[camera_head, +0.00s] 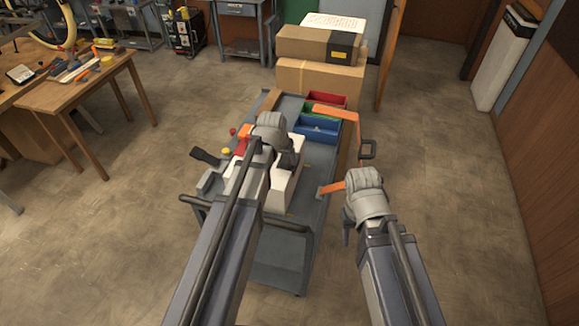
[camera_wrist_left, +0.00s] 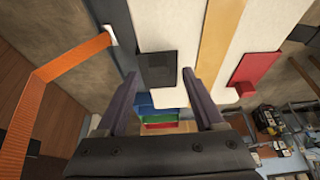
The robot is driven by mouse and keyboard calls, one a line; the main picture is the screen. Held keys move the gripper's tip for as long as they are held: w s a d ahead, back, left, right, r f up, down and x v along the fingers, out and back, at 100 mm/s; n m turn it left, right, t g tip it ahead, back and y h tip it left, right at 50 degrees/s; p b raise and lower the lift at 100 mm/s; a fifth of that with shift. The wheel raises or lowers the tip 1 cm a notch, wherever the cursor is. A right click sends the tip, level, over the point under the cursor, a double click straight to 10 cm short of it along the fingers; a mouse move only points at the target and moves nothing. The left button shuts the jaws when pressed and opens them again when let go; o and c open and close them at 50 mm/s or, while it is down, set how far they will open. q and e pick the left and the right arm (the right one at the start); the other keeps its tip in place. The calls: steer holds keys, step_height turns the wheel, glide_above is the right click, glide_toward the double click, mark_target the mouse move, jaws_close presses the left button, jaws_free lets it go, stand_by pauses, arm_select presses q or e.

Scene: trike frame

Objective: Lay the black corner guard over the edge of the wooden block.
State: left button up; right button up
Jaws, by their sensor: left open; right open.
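A dark, near-black flat piece, which looks like the black corner guard (camera_wrist_left: 157,70), lies against the edge of a pale block in the left wrist view. A tan wood-coloured strip (camera_wrist_left: 219,45) runs along that block. I cannot tell which part is the wooden block. My left gripper (camera_head: 288,158) is over the cart, close to the pale block (camera_head: 284,190); in the left wrist view its open fingers (camera_wrist_left: 160,76) frame the dark piece, with no clear contact. In the head view my arm hides this piece. My right gripper (camera_head: 347,232) is open, right of the cart, its fingers mostly hidden.
Red (camera_head: 328,99), green and blue (camera_head: 318,128) bins stand at the cart's far end. An orange strap (camera_head: 336,113) with a black loop sticks out at the cart's right. Cardboard boxes (camera_head: 318,80) stand behind. Floor right of the cart is clear.

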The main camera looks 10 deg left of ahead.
mark_target(285, 162)
arm_select(q)
steer(key=b+x, duration=0.2)
steer(key=x, duration=0.1)
steer(key=shift+f, duration=0.15)
arm_select(e)
step_height(285, 162, down, 3)
steer(key=shift+r, duration=0.1)
arm_select(q)
jaws_close()
